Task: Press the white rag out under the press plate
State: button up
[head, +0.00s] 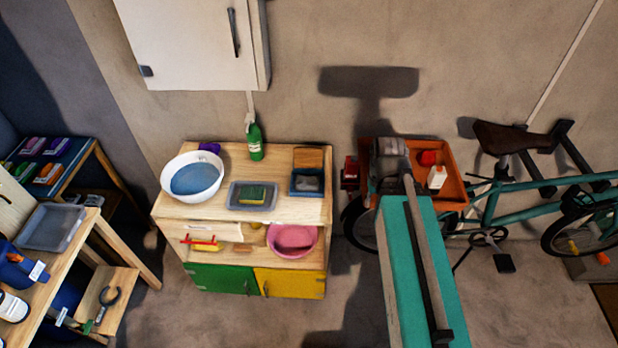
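A small blue box (306,191) stands on the right of the wooden cabinet top, with a grey shape inside. A wooden board (308,158) is at its back edge; it may be the press plate, but I cannot be sure. I cannot make out a white rag in this view. A white basin (192,178) with blue water stands at the left of the cabinet top. A grey tray (238,204) with a green and yellow sponge (252,195) lies between basin and box.
A green bottle (255,142) stands at the back of the wooden cabinet (318,212). A pink basin (292,239) sits on its shelf. A white wall cabinet (190,40) hangs above. An orange crate (456,187) and a teal bicycle (530,190) are on the right; a workbench is left.

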aim_at(304, 157)
jog(key=k, duration=1)
jog(key=z, duration=0.35)
jog(key=i, duration=2.05)
jog(key=u, duration=0.05)
